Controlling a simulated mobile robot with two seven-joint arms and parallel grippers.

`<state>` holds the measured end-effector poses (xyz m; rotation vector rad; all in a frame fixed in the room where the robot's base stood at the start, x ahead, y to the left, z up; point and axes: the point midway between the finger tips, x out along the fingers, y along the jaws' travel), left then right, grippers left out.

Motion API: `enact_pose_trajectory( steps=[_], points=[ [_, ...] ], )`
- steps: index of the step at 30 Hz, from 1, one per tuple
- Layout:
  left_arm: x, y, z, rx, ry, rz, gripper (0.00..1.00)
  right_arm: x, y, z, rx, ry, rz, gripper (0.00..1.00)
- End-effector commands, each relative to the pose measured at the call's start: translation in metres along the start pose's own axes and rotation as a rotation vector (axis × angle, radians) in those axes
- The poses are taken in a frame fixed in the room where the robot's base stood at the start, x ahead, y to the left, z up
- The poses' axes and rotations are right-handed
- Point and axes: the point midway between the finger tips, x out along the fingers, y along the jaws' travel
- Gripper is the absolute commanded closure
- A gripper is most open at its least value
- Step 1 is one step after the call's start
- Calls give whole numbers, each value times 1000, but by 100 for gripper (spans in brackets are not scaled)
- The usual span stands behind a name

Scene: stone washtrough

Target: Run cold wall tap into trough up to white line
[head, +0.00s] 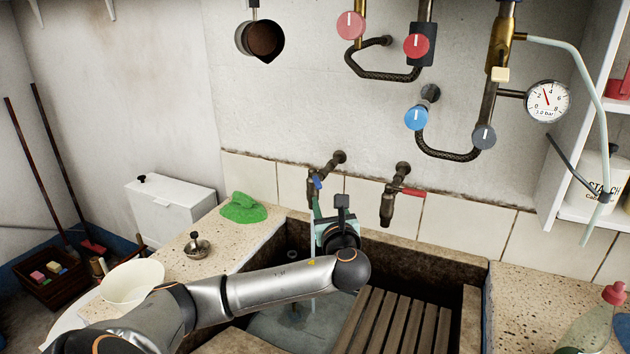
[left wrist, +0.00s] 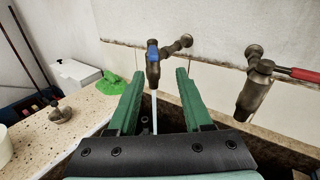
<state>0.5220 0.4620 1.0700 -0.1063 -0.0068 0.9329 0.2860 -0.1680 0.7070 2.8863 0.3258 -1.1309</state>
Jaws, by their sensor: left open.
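The cold wall tap (head: 313,186) has a blue lever and sits on the wall above the trough; it also shows in the left wrist view (left wrist: 153,68). A pale stream of water (left wrist: 154,112) falls from its spout. The stone trough (head: 440,262) has shallow-looking water (head: 285,328) in its bottom. I cannot make out the white line. My left gripper (head: 322,210) is open; in the left wrist view its green fingers (left wrist: 155,88) stand either side of the tap and stream, with nothing between them gripped. My right gripper is not in view.
A red-lever tap (head: 388,205) is just right of the cold tap. A wooden slatted rack (head: 400,325) covers the trough's right part. A metal plug-like piece (head: 198,247), green cloth (head: 243,208) and white bowl (head: 132,284) are on the left ledge. Pipes and valves hang above.

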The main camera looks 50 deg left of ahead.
Motion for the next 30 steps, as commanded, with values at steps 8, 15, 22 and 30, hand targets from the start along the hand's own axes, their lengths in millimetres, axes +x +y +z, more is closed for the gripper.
enact_pose_trajectory(
  steps=[8,15,22,30],
  points=[
    [2,5,13,99,-47,73,50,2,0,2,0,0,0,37],
    [45,8,16,96,-47,75,50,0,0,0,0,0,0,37],
    [88,11,17,94,-45,72,50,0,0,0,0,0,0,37],
    [116,12,17,94,-43,68,50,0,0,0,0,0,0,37]
  ],
)
